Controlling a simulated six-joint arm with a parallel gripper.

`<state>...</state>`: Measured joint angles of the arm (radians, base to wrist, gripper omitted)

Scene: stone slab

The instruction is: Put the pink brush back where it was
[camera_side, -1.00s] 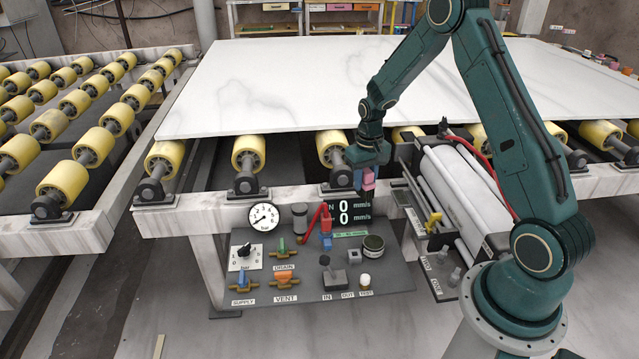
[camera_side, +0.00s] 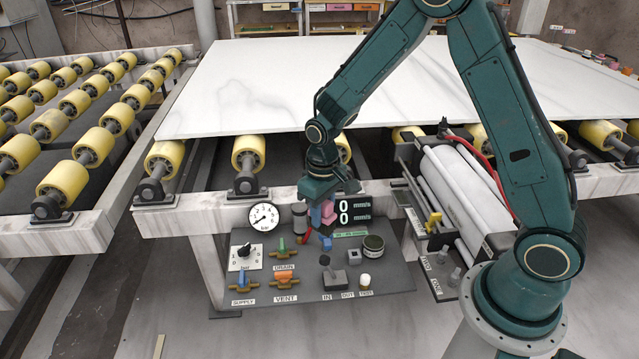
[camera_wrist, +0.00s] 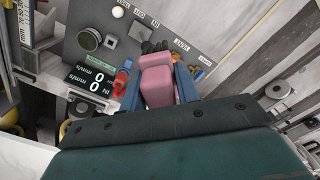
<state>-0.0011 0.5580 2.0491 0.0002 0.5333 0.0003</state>
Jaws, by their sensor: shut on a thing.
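The pink brush (camera_side: 329,209) is a small block, held up above the grey control panel (camera_side: 225,302) in the side view. My gripper (camera_side: 322,218) is shut on it, pointing down, near the display with the zeros. In the wrist view the pink brush (camera_wrist: 157,84) sits between the two blue fingers of my gripper (camera_wrist: 160,92). Dark shapes show at its far end; I cannot tell whether they are its bristles or a part on the panel. I cannot tell whether the brush touches anything below.
A dial gauge (camera_side: 263,217) and a grey cylinder (camera_side: 299,213) stand left of my gripper. A red part (camera_side: 306,239) is partly hidden behind it. The white slab (camera_side: 260,90) lies behind.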

